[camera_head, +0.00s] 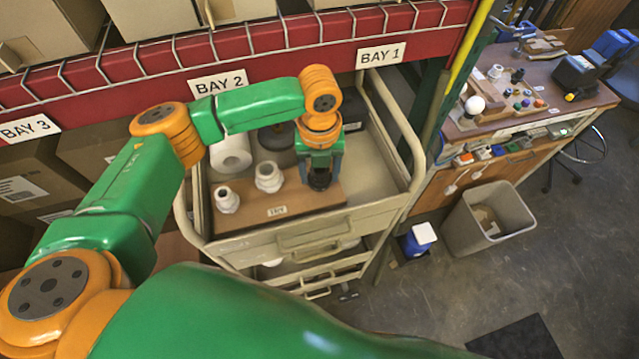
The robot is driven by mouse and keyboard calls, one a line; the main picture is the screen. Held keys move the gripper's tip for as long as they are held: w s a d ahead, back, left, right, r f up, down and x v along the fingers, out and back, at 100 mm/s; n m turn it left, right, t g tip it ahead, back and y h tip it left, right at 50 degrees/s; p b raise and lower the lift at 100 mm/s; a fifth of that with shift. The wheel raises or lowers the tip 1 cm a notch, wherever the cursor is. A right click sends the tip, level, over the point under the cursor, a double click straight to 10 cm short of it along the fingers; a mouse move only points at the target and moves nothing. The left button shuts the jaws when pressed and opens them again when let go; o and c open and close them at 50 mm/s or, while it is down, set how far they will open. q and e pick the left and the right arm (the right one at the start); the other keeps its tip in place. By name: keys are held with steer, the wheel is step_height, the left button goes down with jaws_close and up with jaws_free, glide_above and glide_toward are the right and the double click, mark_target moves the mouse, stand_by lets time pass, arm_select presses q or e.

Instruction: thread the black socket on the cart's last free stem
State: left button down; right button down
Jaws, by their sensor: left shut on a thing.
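My left gripper (320,168) points down over the right part of a brown board (245,215) on the cart (375,215). It is shut on the black socket (319,182), a small dark piece low between its fingers. Two white sockets (268,177) stand upright on the board to the left of the gripper, the other one nearer the board's left end (226,199). The gripper and black socket hide whatever stem is under them. I cannot tell whether the socket touches a stem. My right gripper is out of view.
A white roll (231,155) and a dark round thing (277,145) stand behind the board. The cart's raised rails flank the tray. A red shelf beam (270,40) runs behind. A workbench (535,90) and a grey bin (488,220) stand right. The cart tray's right side is clear.

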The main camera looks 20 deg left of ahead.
arm_select(q)
steer(key=shift+s+f, duration=0.15)
steer(key=shift+f, duration=0.1)
steer(key=m, duration=0.7)
steer(key=m, duration=0.6)
steer(key=shift+f+m, duration=0.1)
steer(key=shift+m, duration=0.3)
steer(key=shift+c, duration=1.4)
jaws_free()
steer(key=shift+o, duration=0.3)
